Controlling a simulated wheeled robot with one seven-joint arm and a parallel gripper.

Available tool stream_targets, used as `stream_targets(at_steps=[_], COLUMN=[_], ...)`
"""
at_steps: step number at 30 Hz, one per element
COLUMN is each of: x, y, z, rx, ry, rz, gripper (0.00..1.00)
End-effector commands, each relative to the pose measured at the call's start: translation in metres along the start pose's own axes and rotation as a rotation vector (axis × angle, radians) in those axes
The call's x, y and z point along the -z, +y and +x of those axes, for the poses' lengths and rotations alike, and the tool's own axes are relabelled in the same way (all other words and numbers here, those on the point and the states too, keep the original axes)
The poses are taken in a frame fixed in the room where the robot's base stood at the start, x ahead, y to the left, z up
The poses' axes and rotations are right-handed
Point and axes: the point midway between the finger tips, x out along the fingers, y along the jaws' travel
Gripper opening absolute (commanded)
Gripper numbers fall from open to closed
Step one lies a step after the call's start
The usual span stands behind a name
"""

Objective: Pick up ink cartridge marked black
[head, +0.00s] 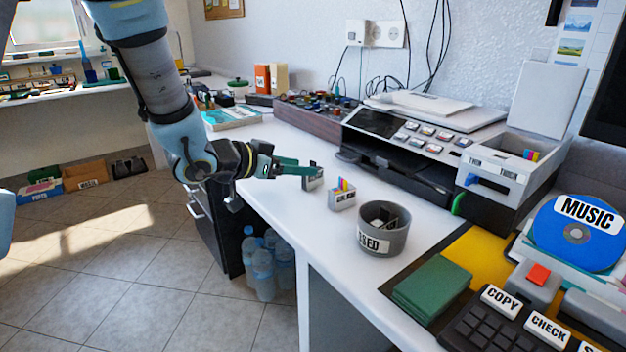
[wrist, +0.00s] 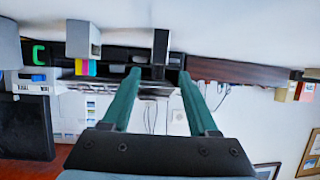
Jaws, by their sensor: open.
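A dark upright cartridge (wrist: 161,46) stands in a small grey holder (head: 313,180) on the white desk. Its marking cannot be read. My gripper (head: 300,168) is at this holder with its green fingers open. In the wrist view, which is upside down, my gripper's fingertips (wrist: 160,71) appear on either side of the dark cartridge, with gaps to both. How deep the cartridge lies between them is hard to tell. A second grey holder (head: 342,199) with coloured cartridges (wrist: 85,68) stands beside it, nearer the head camera.
A grey round bin (head: 394,239) with a partly hidden label stands to the right on the desk. The printer (head: 405,160) is behind the holders. Green books (head: 432,287) and a keypad (head: 490,325) lie at the front right. Desk around the holders is clear.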

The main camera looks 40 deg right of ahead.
Motion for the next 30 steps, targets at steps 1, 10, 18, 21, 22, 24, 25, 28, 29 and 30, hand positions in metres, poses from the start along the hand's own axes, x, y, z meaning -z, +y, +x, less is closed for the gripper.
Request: stream_targets(at_steps=[1, 10, 18, 21, 22, 24, 25, 28, 29, 30], x=[-0.001, 0.001, 0.001, 0.001, 0.001, 0.001, 0.001, 0.001, 0.001, 0.001], y=[0.002, 0.003, 0.002, 0.003, 0.003, 0.003, 0.003, 0.003, 0.003, 0.003], z=[0.007, 0.045, 0.047, 0.047, 0.047, 0.047, 0.047, 0.047, 0.047, 0.047], rx=[-0.003, -0.001, 0.001, 0.001, 0.001, 0.001, 0.001, 0.001, 0.001, 0.001], ry=[-0.001, -0.001, -0.001, -0.001, -0.001, -0.001, -0.001, 0.000, -0.001, -0.001], rz=[0.001, 0.002, 0.000, 0.000, 0.000, 0.000, 0.000, 0.000, 0.000, 0.000], gripper=[0.60, 0.60, 0.60, 0.49, 0.45, 0.38, 0.34, 0.23, 0.20, 0.15])
